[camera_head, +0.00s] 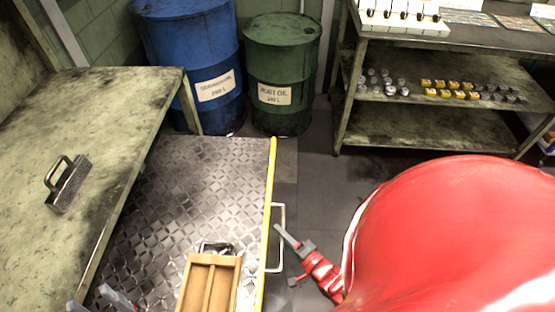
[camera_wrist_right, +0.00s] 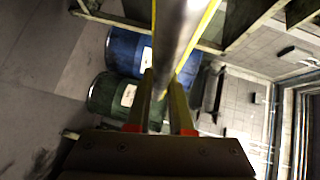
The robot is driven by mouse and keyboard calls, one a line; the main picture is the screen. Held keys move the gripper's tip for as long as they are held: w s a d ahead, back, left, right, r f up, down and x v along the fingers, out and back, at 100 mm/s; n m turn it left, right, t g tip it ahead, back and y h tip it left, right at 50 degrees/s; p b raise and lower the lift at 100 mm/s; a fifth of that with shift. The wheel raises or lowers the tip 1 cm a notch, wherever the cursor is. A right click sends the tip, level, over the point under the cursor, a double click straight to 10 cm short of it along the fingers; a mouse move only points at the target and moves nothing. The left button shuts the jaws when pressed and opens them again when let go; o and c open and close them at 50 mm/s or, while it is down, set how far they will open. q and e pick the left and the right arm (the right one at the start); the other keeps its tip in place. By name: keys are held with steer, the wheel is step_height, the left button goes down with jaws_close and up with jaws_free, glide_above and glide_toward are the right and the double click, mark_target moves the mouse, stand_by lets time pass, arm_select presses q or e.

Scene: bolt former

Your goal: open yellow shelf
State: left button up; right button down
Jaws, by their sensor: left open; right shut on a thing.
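The yellow shelf (camera_head: 190,190) is a diamond-plate metal sheet with a yellow edge, beside the green bench in the head view. A pale bar handle (camera_head: 281,210) stands out from the yellow edge. My right gripper (camera_head: 280,233) is at this handle. In the right wrist view, its two fingers (camera_wrist_right: 161,100) are shut on the grey handle bar (camera_wrist_right: 176,40), with yellow edging seen past it. My left gripper (camera_head: 96,302) is open at the bottom left, over the near part of the shelf, partly cut off by the frame.
A wooden divided tray (camera_head: 209,287) lies on the shelf's near part, with a dark metal item behind it. A green bench (camera_head: 70,130) with a metal handled block (camera_head: 68,184) is at left. Blue (camera_head: 190,60) and green (camera_head: 283,75) drums stand behind. A parts rack (camera_head: 440,130) is at right.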

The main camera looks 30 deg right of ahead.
steer(key=c, duration=0.8)
jaws_free()
steer(key=s+d+r, duration=0.2)
steer(key=s, duration=1.5)
steer(key=shift+r, duration=0.2)
